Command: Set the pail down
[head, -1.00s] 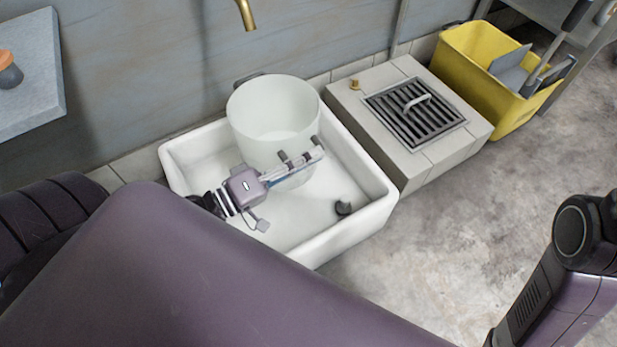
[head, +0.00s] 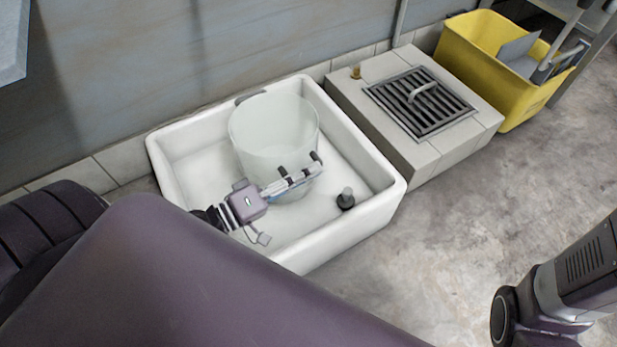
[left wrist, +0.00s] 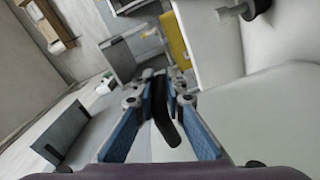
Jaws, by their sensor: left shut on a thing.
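The pale, translucent pail (head: 272,130) stands upright inside the white basin (head: 165,178), toward its back. I cannot tell whether its base touches the basin floor. My left gripper (head: 300,172) is at the pail's near side, low in the basin. In the left wrist view its blue-padded fingers (left wrist: 160,82) are closed around a dark curved grip (left wrist: 163,110), which looks like the pail's handle. The pail's pale wall (left wrist: 270,118) fills the lower right of that view. My right arm shows at the right of the head view, but its gripper is out of frame.
A tiled block (head: 437,162) with a metal grate (head: 420,108) adjoins the basin's right. A yellow tub (head: 475,48) stands beyond. The floor (head: 450,240) at front right is clear.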

